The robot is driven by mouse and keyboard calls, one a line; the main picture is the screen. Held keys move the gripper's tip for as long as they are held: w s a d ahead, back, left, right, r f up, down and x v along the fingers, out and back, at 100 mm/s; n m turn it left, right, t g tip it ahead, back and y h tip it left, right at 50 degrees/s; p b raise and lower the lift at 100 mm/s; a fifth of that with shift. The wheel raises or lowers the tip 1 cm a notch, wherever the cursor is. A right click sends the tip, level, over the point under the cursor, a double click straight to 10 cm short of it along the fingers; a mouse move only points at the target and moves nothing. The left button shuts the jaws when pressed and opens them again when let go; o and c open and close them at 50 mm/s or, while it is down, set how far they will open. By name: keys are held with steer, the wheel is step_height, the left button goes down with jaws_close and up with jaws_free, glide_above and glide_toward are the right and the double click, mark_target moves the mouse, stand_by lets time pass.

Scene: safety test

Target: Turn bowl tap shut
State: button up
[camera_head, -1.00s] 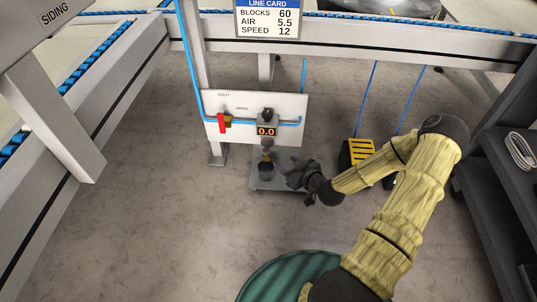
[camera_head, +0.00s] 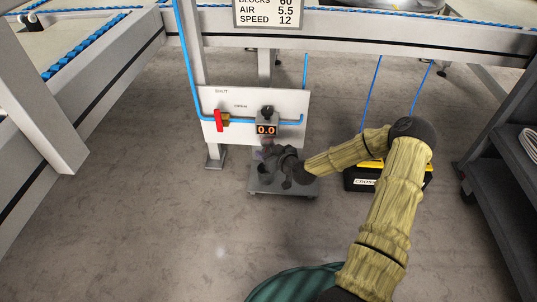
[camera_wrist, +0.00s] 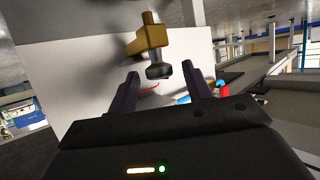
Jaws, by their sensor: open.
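In the wrist view, a brass fitting (camera_wrist: 149,38) with a dark knob (camera_wrist: 158,71) at its end, which looks like the bowl tap, sticks out by a white panel. My gripper (camera_wrist: 161,84) is open, and the knob lies ahead of and roughly between its fingertips. I cannot tell whether they touch. In the head view, my gripper (camera_head: 277,165) is just below the regulator (camera_head: 267,119), whose display reads 0.0. It hides the tap and most of what is under it there. Whether the tap is open or shut cannot be told.
The white panel (camera_head: 245,104) carries a red lever (camera_head: 218,120), upright, with SHUT and OPEN labels. A small grey stand (camera_head: 265,188) is below my gripper. A black and yellow box (camera_head: 362,179) stands to the right, with dark shelves (camera_head: 510,190) beyond. The floor at left is clear.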

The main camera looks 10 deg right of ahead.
steer(key=shift+c, duration=0.2)
steer(key=c, duration=0.9)
